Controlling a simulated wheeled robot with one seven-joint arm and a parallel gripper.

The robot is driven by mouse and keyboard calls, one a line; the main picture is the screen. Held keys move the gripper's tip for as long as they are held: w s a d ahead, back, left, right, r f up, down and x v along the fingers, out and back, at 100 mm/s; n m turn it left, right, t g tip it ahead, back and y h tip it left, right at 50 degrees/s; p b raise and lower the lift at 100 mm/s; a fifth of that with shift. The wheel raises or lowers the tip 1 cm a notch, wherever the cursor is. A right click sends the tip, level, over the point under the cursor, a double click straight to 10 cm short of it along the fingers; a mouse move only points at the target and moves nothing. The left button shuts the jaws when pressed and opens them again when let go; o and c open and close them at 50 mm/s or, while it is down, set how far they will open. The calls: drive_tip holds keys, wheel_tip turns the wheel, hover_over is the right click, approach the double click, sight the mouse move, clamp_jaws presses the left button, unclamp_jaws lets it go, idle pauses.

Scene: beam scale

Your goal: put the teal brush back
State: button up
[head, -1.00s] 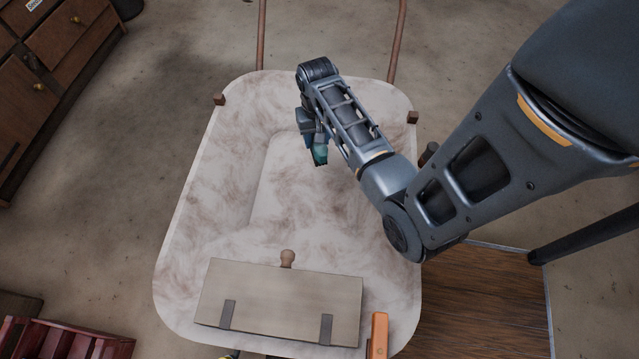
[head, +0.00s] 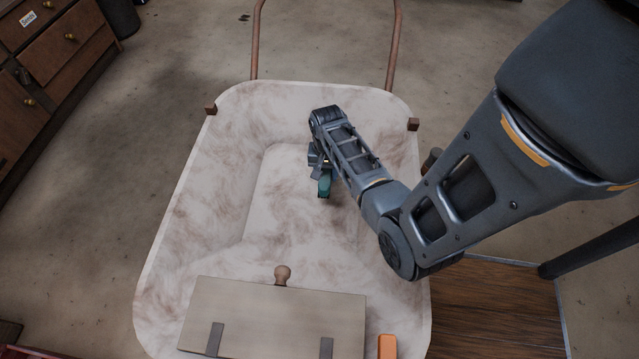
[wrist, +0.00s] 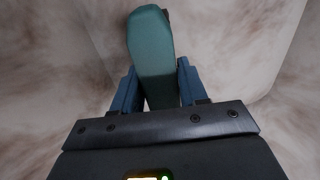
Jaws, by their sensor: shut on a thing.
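The teal brush (head: 324,187) is in my gripper (head: 318,165), over the pale, brown-streaked basin of a wheelbarrow-like tray (head: 215,190). In the wrist view the brush (wrist: 150,55) stands between the two blue fingers of my gripper (wrist: 153,88), which is shut on it. Only its teal body shows clearly; a dark bit shows at its far end. I cannot tell whether the brush touches the basin floor.
A wooden box (head: 275,318) with a round knob (head: 283,274) and two dark straps sits at the basin's near end. An orange item (head: 387,346) is beside it. A drawer cabinet (head: 55,45) stands at the left. The basin's middle is clear.

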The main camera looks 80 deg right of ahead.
drive_tip(key=shift+w+a+f, duration=0.2)
drive_tip(key=shift+w+f, duration=0.3)
drive_tip(key=shift+w, duration=0.35)
drive_tip(key=shift+w+f+b, duration=0.1)
drive_tip(key=shift+f+b, duration=0.6)
drive_tip(key=shift+f, duration=1.35)
